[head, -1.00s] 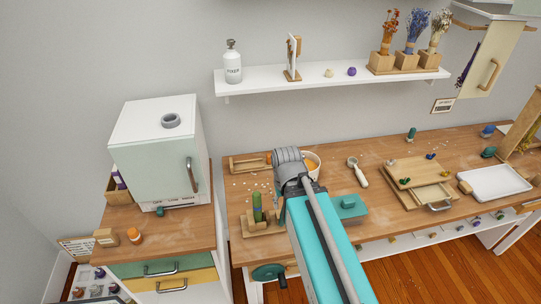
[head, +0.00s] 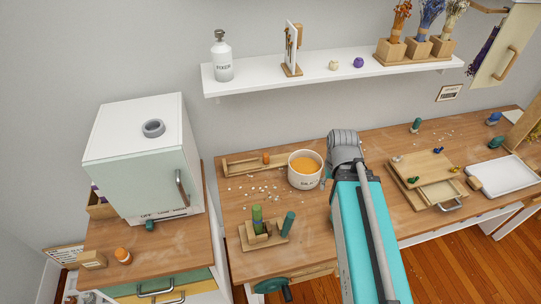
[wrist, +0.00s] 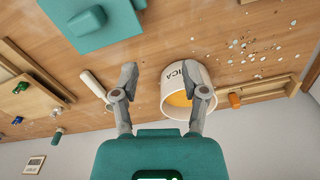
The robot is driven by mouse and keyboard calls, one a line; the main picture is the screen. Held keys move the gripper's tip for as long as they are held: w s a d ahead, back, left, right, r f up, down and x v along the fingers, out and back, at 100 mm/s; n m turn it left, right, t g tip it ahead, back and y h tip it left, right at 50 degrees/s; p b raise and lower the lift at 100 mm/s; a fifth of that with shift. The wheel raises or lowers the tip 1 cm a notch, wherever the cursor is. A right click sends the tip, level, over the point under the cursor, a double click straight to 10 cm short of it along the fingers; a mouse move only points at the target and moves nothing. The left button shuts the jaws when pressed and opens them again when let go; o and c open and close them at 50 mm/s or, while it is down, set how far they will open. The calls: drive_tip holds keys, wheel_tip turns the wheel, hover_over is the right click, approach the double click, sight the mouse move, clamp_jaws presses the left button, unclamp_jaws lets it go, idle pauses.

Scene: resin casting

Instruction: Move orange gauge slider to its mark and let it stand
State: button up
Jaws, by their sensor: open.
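The orange slider (head: 266,158) sits on a pale wooden gauge track (head: 236,172) at the back left of the workbench. In the wrist view the slider (wrist: 235,100) and track (wrist: 268,88) lie to the right of my gripper, beyond a white pot. I cannot make out the mark. My gripper (wrist: 163,78) is open, with nothing seen between its fingers. It is above the bench beside the pot, apart from the slider. In the head view my arm hides most of the gripper.
The white pot (head: 304,182) of orange contents stands between my gripper and the slider. Pale chips (head: 258,190) lie in front of the track. A wooden stand (head: 262,240) with green pieces is nearer the front. A white shelf (head: 300,80) hangs above.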

idle(0.3)
drive_tip(key=shift+o, duration=0.8)
drive_tip(key=n+b, duration=0.3)
hover_over(266, 155)
wheel_tip(266, 155, down, 3)
drive_tip(key=shift+f, duration=0.15)
wheel_tip(266, 155, down, 14)
drive_tip(key=b, duration=1.3)
drive_tip(key=shift+r+b, duration=0.25)
drive_tip(key=shift+b, duration=0.15)
